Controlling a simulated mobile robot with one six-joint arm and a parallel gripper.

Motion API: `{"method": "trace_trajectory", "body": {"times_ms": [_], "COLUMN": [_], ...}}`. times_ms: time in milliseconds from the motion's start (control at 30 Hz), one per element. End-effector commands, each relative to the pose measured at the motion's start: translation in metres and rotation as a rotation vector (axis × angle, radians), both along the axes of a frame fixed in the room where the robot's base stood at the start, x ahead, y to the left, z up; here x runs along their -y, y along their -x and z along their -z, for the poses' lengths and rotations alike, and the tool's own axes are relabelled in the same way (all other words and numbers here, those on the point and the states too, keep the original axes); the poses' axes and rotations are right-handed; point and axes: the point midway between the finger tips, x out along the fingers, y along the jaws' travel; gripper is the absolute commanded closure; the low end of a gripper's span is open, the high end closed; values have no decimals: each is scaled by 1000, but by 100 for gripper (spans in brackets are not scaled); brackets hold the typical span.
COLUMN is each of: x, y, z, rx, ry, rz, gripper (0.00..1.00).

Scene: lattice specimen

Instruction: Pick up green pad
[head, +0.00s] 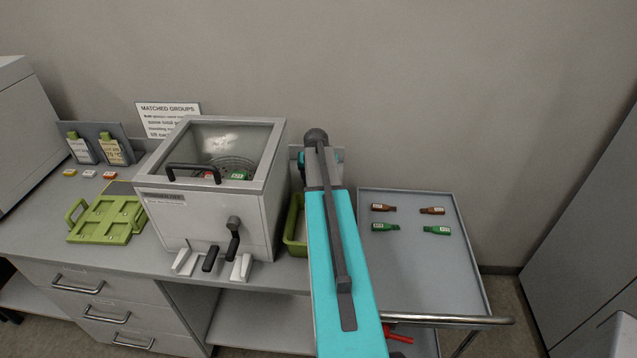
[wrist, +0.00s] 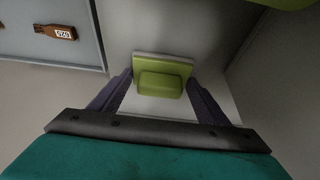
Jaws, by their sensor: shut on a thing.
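The green pad (wrist: 160,84) shows in the wrist view as a small olive-green block with a paler plate at its far edge. My gripper (wrist: 162,76) has one dark finger on each side of it and is shut on it. In the head view my teal arm covers the gripper and the pad, so neither can be made out there.
A grey box with a clear lid (head: 215,185) stands on the bench, left of my arm. A green bin (head: 295,228) is partly behind my arm. A green tray (head: 106,219) lies further left. A grey cart (head: 415,275) at right holds several brown and green tags.

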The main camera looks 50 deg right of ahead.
Motion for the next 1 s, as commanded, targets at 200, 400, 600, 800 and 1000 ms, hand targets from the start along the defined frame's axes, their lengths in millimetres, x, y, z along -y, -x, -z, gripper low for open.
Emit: {"method": "trace_trajectory", "body": {"times_ms": [200,400,600,800,1000], "x": [0,0,1,1,1], "y": [0,0,0,0,0], "z": [-3,-14,-34,-59,-81], "rx": [1,1,2,1,1], "ry": [1,1,2,2,2], "rz": [0,0,0,0,0], "gripper": [52,52,52,52,52]}}
